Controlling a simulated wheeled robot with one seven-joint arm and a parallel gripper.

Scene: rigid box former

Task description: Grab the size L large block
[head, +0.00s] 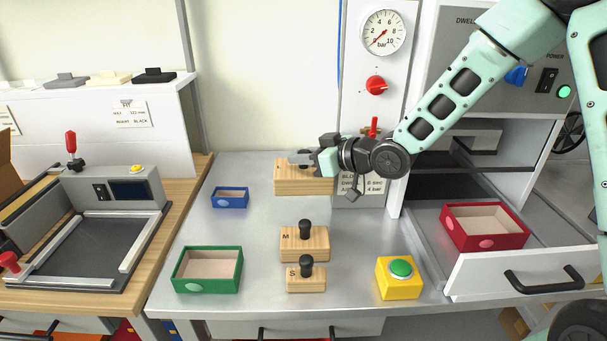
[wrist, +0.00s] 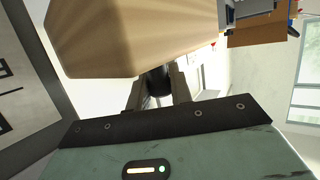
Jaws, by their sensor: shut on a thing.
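The large wooden block (head: 292,181) is at the back of the metal table in the head view, with most of its letter marking hidden. My gripper (head: 304,158) is at its top and shut on its dark knob, which shows between the fingers in the wrist view (wrist: 155,82). The block's pale wood (wrist: 140,35) fills the upper part of the wrist view. It appears raised above the table. The block marked M (head: 304,246) and the smaller block marked S (head: 305,283) stand in front, each with a black knob.
A blue box (head: 230,197) and a green box (head: 207,271) sit on the left of the table. A yellow button box (head: 398,279) is at front right. A red box (head: 485,228) stands in the open drawer (head: 525,272). A gauge panel (head: 384,33) rises behind.

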